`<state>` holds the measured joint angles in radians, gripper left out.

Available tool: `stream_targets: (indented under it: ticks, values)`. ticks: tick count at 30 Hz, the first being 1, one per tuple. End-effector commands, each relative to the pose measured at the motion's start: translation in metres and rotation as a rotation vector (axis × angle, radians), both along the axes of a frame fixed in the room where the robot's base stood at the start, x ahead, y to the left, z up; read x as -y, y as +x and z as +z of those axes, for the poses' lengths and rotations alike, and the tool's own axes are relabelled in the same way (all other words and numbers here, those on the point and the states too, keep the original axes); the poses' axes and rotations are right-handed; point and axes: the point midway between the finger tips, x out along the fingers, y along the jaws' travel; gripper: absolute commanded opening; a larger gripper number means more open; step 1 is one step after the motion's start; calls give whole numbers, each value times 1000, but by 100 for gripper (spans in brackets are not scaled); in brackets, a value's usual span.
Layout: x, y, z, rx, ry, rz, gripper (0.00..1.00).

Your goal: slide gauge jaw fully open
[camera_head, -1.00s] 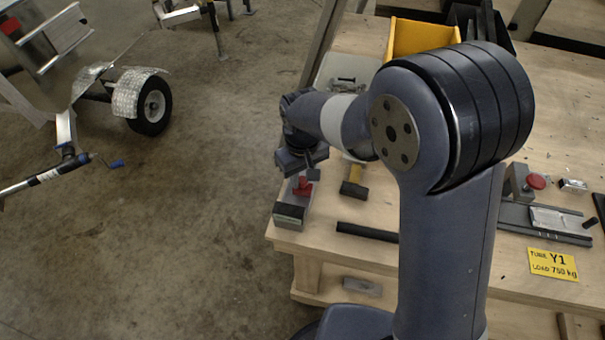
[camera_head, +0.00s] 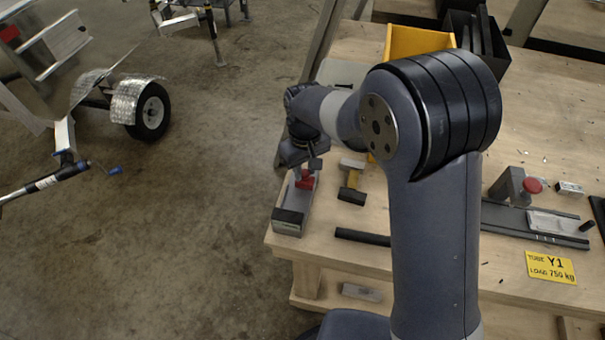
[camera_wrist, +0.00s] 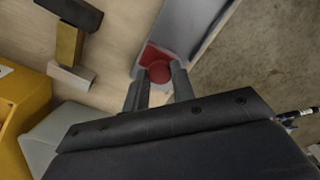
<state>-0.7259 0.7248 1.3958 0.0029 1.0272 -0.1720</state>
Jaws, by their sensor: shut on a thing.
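The slide gauge (camera_head: 291,217) is a grey metal channel with a dark block at its near end, lying at the left front corner of the workbench. Its red jaw (camera_head: 306,181) stands toward the far end of the channel. In the wrist view the red jaw (camera_wrist: 150,58) has a round red knob (camera_wrist: 159,73). My gripper (camera_wrist: 158,83) is shut on this knob, one finger on each side. In the head view my gripper (camera_head: 305,168) is over the far part of the gauge, and its fingertips are hard to make out.
A yellow bin (camera_head: 412,40) stands behind. A dark rail fixture with a red knob (camera_head: 533,185) is at right. The bench edge drops off left of the gauge.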

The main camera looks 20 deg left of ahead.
Motion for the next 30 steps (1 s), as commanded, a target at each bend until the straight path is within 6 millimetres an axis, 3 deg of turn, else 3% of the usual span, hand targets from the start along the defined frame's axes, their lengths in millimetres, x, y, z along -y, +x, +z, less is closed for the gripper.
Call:
stream_targets:
  ticks: [7,8,15,24,30]
  values:
    - [-1,4,2,12,6,0,0]
    - [-1,4,2,12,6,0,26]
    - [0,3,1,10,4,0,46]
    - [-1,3,4,8,4,0,47]
    - [-1,3,32,12,7,0,47]
